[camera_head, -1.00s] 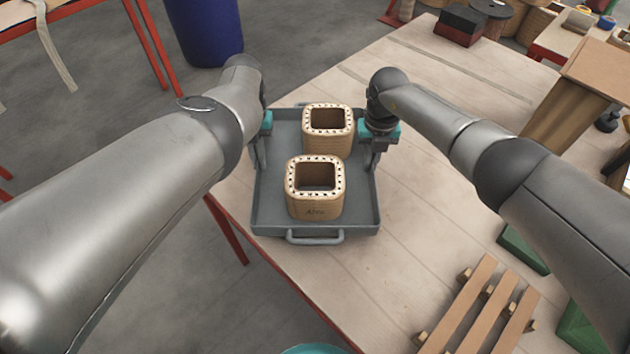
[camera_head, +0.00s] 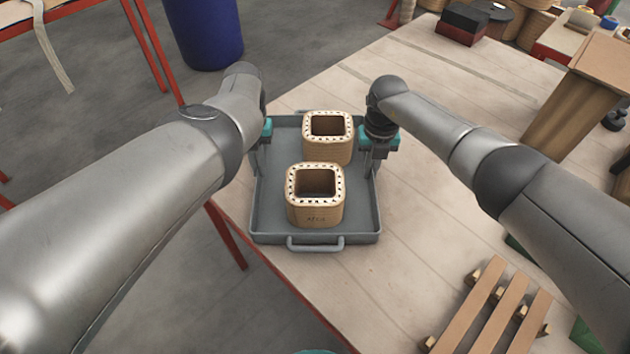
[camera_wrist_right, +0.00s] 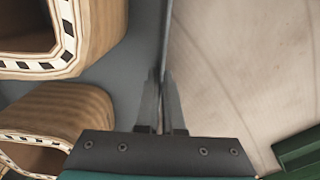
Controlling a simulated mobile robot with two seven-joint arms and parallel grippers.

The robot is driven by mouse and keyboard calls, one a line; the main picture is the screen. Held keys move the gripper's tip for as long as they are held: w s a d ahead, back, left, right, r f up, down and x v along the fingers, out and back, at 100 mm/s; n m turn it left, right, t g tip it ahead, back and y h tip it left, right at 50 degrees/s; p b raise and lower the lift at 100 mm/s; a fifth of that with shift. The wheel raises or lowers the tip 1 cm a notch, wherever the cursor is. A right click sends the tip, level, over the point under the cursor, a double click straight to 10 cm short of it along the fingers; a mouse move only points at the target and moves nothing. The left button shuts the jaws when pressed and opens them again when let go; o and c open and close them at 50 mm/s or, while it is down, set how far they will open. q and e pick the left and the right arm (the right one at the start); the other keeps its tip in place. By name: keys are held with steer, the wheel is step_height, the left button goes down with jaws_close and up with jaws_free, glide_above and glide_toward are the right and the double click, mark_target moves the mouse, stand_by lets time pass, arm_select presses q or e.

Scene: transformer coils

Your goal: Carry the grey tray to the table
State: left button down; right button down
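The grey tray (camera_head: 267,211) is in the middle of the head view, over the left part of the pale wooden table (camera_head: 423,205). I cannot tell whether it touches the tabletop. Two square, wood-coloured coils (camera_head: 316,212) with dotted white rims stand in it, one behind the other. My left gripper (camera_head: 260,168) is at the tray's left wall and looks shut on it, its fingertips partly hidden. My right gripper (camera_head: 373,170) is at the right wall. In the right wrist view, the fingers of my right gripper (camera_wrist_right: 163,105) close around the tray's thin wall (camera_wrist_right: 166,45).
A slatted wooden pallet (camera_head: 497,310) lies at the table's front right. A wooden block (camera_head: 575,105) and a black-and-red box (camera_head: 462,24) stand farther back. A blue barrel (camera_head: 204,32) is on the floor behind left.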

arm_select(q)
steer(key=c, duration=1.5)
jaws_free()
steer(key=shift+a+f, duration=0.1)
steer(key=shift+f, duration=0.25)
arm_select(e)
steer(key=c, duration=1.5)
jaws_free()
steer(key=shift+d+f, duration=0.1)
steer(key=shift+f, duration=0.2)
arm_select(q)
steer(key=o, duration=0.5)
steer(key=shift+r, duration=0.1)
steer(key=shift+c, duration=0.2)
arm_select(e)
steer(key=o, duration=0.5)
steer(key=shift+r, duration=0.1)
steer(key=shift+c, duration=0.2)
arm_select(q)
steer(key=shift+r, duration=0.1)
arm_select(e)
steer(key=shift+r, duration=0.1)
arm_select(q)
step_height(320, 180, up, 12)
steer(key=w, duration=0.1)
steer(key=shift+w, duration=0.2)
arm_select(e)
step_height(320, 180, up, 12)
